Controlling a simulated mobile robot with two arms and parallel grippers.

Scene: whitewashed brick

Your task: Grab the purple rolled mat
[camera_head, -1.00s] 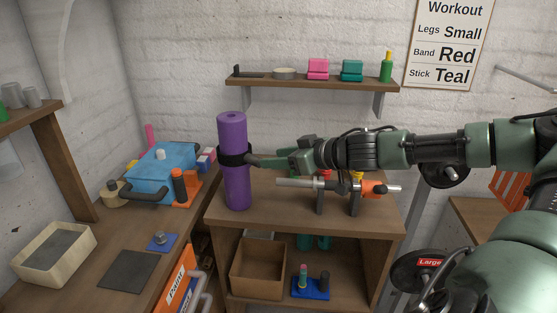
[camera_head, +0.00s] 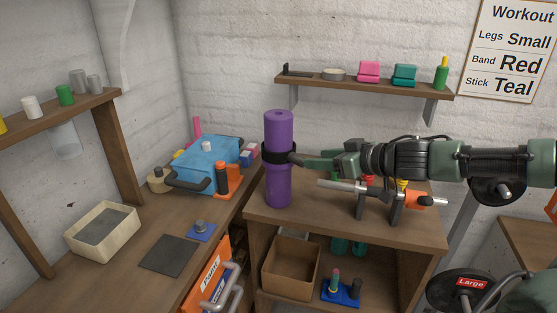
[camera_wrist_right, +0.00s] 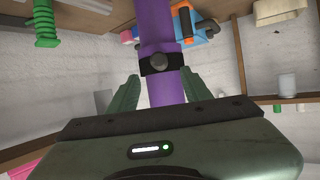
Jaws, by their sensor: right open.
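The purple rolled mat (camera_head: 278,185) stands upright on the wooden shelf unit (camera_head: 350,222), with a black strap (camera_head: 280,154) around its middle. My right gripper (camera_head: 300,160) reaches in from the right at strap height. In the right wrist view the mat (camera_wrist_right: 158,30) rises between the two green fingers of the right gripper (camera_wrist_right: 158,92), which are open, one on each side with gaps showing. The strap with its round black knob (camera_wrist_right: 159,62) lies just past the fingertips. My left gripper is not in view.
A rack with a grey bar (camera_head: 345,190) stands on the same top, just right of the mat and below my arm. A blue bag (camera_head: 208,165) lies to the left. A wall shelf (camera_head: 365,86) hangs behind. An open cardboard box (camera_head: 290,265) sits below.

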